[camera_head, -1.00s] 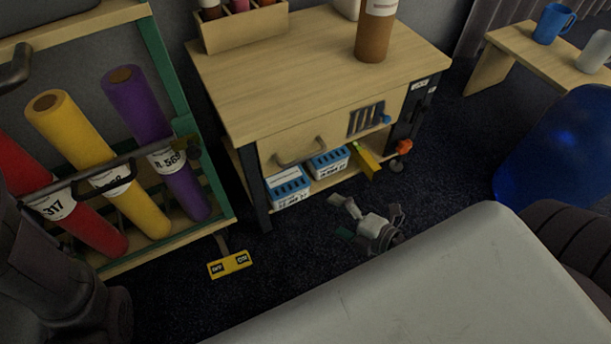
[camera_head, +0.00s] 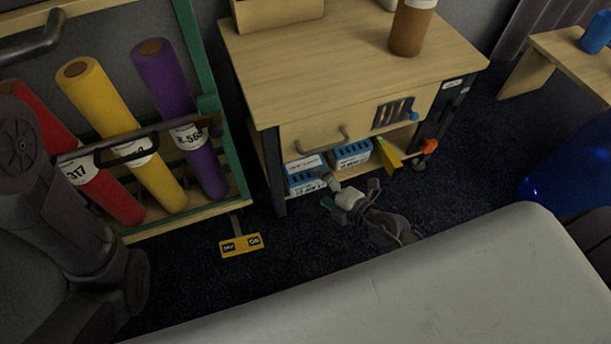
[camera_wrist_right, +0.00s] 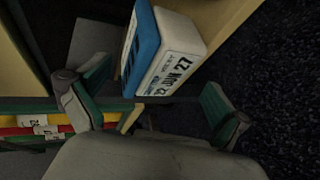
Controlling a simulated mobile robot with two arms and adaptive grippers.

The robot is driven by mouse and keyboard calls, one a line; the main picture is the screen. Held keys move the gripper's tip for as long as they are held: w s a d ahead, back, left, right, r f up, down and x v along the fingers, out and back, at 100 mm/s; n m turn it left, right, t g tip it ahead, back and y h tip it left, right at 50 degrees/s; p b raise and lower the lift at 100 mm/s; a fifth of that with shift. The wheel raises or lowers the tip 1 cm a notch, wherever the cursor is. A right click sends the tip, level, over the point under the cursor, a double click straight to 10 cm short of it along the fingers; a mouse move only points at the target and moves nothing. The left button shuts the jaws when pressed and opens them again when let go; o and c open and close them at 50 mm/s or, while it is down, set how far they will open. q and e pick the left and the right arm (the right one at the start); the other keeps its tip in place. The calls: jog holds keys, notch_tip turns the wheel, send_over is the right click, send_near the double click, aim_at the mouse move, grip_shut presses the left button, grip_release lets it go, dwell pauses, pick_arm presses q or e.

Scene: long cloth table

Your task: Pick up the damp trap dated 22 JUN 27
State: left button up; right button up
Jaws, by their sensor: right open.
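Two damp traps, white boxes with blue slotted tops, sit on the low shelf of the wooden cabinet in the head view: a left one (camera_head: 305,175) and a right one (camera_head: 352,153). Their dates are too small to read there. In the right wrist view, a damp trap (camera_wrist_right: 172,58) shows the label "22 JUN 27". My right gripper (camera_head: 346,195) is just in front of the left trap in the head view. In the wrist view its green-padded fingers (camera_wrist_right: 155,105) are wide apart and empty, with the dated trap ahead of them. My left gripper is out of view.
The wooden cabinet (camera_head: 350,75) overhangs the shelf. A yellow piece (camera_head: 386,155) and an orange knob (camera_head: 430,146) are right of the traps. A rack of coloured rolls (camera_head: 170,90) stands left. A yellow sign (camera_head: 241,245) lies on the dark floor.

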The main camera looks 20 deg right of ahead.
jog(key=b+x, duration=0.1)
jog(key=x, duration=0.2)
jog(key=shift+r, duration=0.1)
jog(key=c, duration=1.2)
jog(key=shift+r, duration=0.1)
